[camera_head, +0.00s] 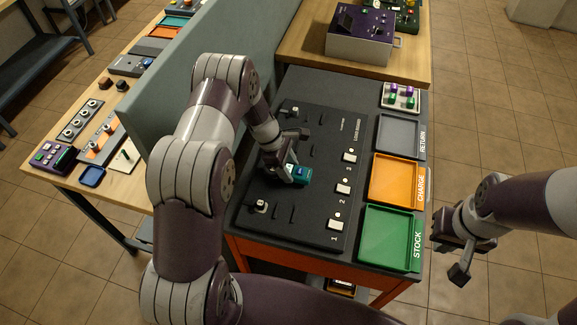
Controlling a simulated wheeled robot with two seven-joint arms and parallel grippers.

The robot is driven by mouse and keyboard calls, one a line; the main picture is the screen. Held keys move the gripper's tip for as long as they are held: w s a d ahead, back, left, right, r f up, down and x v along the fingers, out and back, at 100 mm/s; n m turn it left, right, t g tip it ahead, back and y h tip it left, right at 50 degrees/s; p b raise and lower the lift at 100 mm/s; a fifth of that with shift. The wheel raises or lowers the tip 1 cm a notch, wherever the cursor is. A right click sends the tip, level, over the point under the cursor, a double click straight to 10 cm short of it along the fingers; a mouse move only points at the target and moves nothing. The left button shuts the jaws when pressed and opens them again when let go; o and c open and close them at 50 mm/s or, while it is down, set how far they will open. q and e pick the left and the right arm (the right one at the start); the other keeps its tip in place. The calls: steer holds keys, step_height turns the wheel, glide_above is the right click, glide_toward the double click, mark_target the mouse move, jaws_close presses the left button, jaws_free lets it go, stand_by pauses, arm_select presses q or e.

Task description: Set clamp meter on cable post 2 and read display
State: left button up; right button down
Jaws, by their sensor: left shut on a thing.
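A black panel (300,225) with rows marked 1, 2 and 3 lies on the dark bench top. My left gripper (293,168) is over the panel's middle, at about the row marked 2, shut on a small teal device (303,176) that I take for the clamp meter. The device is at or just above the panel; I cannot tell whether it touches. Its display is too small to read. A post (260,206) shows in row 1 and another post (294,112) in row 3. Any post in row 2 is hidden by my gripper. My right gripper (452,256) looks open and empty, right of the bench.
Trays marked STOCK, green (412,238), CHARGE, orange (417,183), and RETURN, grey (420,139), line the bench's right side. A purple-topped box (360,35) stands on a wooden table behind. A grey partition (165,95) rises to the left. The floor at right is clear.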

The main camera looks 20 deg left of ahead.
arm_select(q)
steer(key=shift+f, duration=0.4)
steer(key=o, duration=1)
steer(key=shift+o, duration=0.2)
steer(key=p+v, duration=0.7)
steer(key=v, duration=0.4)
steer(key=shift+r, duration=0.1)
